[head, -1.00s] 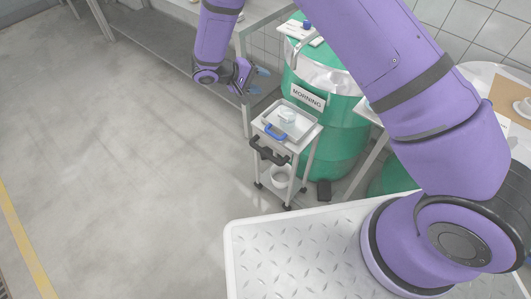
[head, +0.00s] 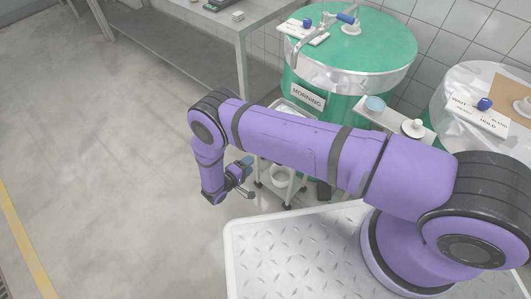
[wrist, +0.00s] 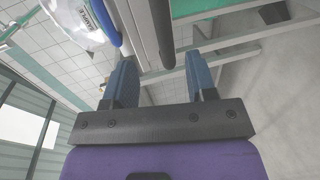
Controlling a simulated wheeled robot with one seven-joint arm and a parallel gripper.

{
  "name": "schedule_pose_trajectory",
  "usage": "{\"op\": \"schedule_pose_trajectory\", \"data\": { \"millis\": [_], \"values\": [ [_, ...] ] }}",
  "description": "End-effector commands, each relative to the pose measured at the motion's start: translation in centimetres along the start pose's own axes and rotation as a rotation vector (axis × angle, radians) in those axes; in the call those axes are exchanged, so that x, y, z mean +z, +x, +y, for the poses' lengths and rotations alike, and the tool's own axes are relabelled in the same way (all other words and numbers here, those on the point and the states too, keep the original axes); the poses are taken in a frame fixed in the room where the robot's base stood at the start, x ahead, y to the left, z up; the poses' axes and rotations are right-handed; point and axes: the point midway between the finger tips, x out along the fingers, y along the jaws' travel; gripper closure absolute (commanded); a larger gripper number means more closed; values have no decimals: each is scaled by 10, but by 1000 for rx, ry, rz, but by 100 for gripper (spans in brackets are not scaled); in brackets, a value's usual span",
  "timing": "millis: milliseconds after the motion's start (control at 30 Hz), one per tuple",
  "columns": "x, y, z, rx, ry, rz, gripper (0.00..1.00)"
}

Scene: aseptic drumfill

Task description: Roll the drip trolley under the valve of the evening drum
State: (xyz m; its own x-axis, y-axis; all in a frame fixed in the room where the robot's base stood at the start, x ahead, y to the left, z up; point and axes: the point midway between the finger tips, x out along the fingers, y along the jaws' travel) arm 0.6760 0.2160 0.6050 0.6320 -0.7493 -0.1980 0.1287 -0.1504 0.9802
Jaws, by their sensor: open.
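The drip trolley (head: 292,188) stands in front of the green drum labelled MORNING (head: 307,95). My arm hides most of it in the head view; its lower legs and a white bucket (head: 281,178) show below the arm. My gripper (head: 250,176) is open at the trolley's left, near its handle side. In the wrist view a dark bar, apparently the trolley's handle (wrist: 161,32), lies just ahead of and between the open fingertips (wrist: 162,70). I cannot tell whether they touch. A second drum (head: 465,82), under clear wrap, stands at the right; I see no evening label.
A small shelf (head: 372,118) holds a blue cup between the drums. A WAIT/HOLD sign (head: 484,115) lies on the right drum. A steel table (head: 215,18) stands behind; floor at left is clear.

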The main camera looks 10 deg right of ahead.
Motion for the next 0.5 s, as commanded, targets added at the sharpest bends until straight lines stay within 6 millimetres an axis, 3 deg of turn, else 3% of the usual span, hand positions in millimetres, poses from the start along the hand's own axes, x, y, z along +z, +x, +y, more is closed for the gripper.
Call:
{"op": "schedule_pose_trajectory", "data": {
  "millis": [167, 500],
  "values": [
    [2, 8, -4, 4, 1, 6, 48],
    [2, 64, -4, 3, 1, 3, 48]
  ]
}}
